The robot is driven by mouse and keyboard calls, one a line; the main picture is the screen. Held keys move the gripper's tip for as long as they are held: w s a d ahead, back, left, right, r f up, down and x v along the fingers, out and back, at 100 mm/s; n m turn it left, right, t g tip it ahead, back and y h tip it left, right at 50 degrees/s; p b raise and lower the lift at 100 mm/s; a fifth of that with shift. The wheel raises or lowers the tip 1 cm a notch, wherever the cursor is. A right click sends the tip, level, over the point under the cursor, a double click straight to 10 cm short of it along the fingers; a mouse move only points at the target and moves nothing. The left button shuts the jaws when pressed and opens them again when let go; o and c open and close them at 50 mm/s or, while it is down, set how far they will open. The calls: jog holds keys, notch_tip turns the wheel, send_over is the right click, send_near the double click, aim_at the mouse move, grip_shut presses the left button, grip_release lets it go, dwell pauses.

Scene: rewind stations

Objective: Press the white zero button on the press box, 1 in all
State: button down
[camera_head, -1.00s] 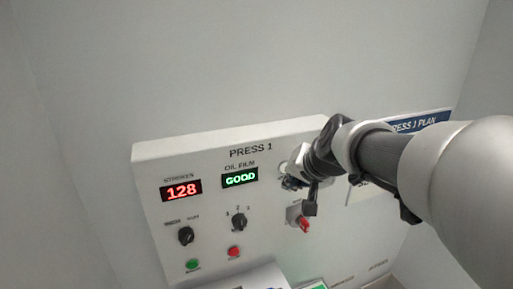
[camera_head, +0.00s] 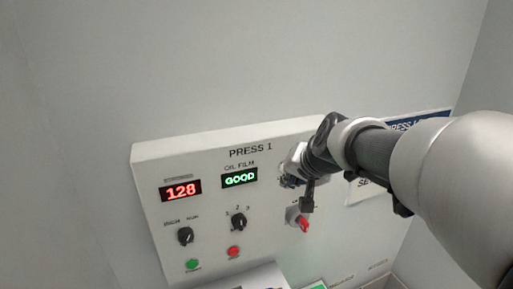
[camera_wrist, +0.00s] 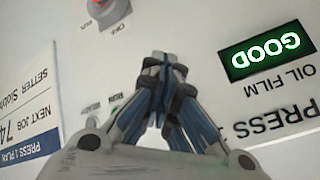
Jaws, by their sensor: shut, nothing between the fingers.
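The press box (camera_head: 150,154) is a pale wall panel marked PRESS 1. Its red display (camera_head: 181,190) reads 128 and its green display (camera_head: 240,178) reads GOOD; that one also shows upside down in the wrist view (camera_wrist: 267,51). My gripper (camera_head: 284,181) is at the panel's right part, right of the green display. In the wrist view my gripper (camera_wrist: 166,62) has its fingertips together, with nothing seen between them, pointing at the panel. I cannot make out the white zero button; the fingers may hide it. Contact with the panel cannot be told.
A red switch (camera_head: 304,225) sits below my gripper. Two black knobs (camera_head: 186,235) (camera_head: 239,221), a green button (camera_head: 192,264) and a red button (camera_head: 233,251) are on the left and middle of the panel. A paper plan (camera_wrist: 27,110) hangs beside the panel.

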jog(key=shift+w+a, duration=0.15)
jog(key=shift+w, duration=0.2)
dwell(0.8)
jog(key=shift+s, duration=0.1)
jog(key=shift+s+d+b, duration=0.25)
jog(key=shift+s+b, duration=0.2)
jog(key=shift+s, duration=0.25)
jog(key=shift+s+d+b, duration=0.25)
jog(key=shift+s+b, duration=0.15)
jog(key=shift+s, duration=0.4)
jog(key=shift+s+d+b, duration=0.3)
jog(key=shift+s+b, duration=0.15)
jog(key=shift+s, duration=0.3)
jog(key=shift+s+d+b, duration=0.25)
jog(key=shift+s+b, duration=0.15)
jog(key=shift+s, duration=0.4)
jog(key=s+f+n+g+h+b, duration=0.1)
jog(key=s+f+n+g+b, duration=0.1)
jog(key=s+f+b, duration=0.8)
jog(key=s+f+n+g+b, duration=0.2)
jog(key=s+f+b, duration=0.9)
jog(key=f, duration=1)
jog(key=s+n, duration=0.1)
jog(key=s, duration=0.3)
jog(key=shift+s+d+f+h, duration=0.15)
jog(key=shift+s+f+h, duration=0.05)
jog(key=shift+f+h, duration=0.2)
